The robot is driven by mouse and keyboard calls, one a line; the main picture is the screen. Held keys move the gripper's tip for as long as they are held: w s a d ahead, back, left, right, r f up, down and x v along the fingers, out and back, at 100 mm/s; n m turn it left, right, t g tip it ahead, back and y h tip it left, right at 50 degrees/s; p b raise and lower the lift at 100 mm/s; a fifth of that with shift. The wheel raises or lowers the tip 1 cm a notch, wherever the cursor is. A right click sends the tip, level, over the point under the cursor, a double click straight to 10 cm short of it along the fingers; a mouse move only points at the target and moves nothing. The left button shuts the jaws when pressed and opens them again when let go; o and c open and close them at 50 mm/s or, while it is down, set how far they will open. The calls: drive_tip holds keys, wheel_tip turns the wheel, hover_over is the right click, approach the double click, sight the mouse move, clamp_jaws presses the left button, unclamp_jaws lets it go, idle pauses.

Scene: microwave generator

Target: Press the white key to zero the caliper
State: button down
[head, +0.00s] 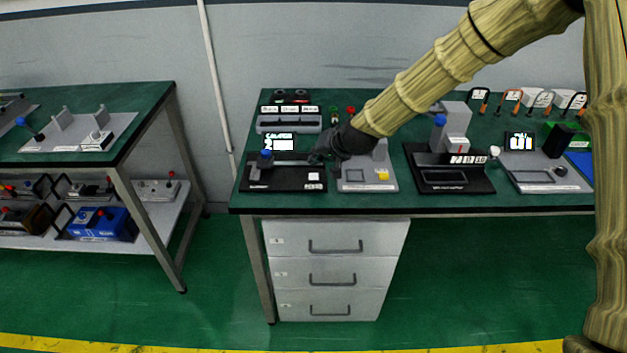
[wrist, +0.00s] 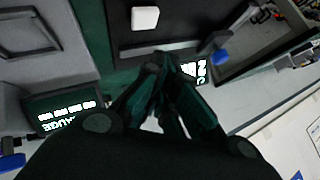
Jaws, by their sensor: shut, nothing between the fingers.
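The caliper station is a black base (head: 270,185) at the left end of the right-hand bench, with a grey caliper bar, a blue knob (head: 265,155) and a lit display (head: 279,143) at its back. The white key (head: 314,176) is a small square at the base's front right. In the wrist view the white key (wrist: 145,18) is in plain sight at the top, just beyond my fingertips. My gripper (head: 319,156) is shut and empty over the right part of the caliper station. In the wrist view its fingertips (wrist: 168,64) are apart from the key in the picture; their height is unclear.
A grey station with a yellow key (head: 383,175) stands close on the right, partly behind my gripper. A black station (head: 450,180) and another display station (head: 540,175) stand farther right. A labelled row of bins (head: 289,122) is behind the caliper.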

sight(317, 174)
drive_tip(key=shift+w+f+b, duration=0.2)
drive_tip(key=shift+f+b, duration=0.1)
drive_tip(key=shift+f, duration=0.95)
drive_tip(key=shift+s, duration=0.2)
drive_tip(key=shift+w+f, duration=0.1)
drive_tip(key=shift+f, duration=0.15)
drive_tip(key=shift+f+b, duration=0.25)
drive_tip(key=shift+b, duration=0.05)
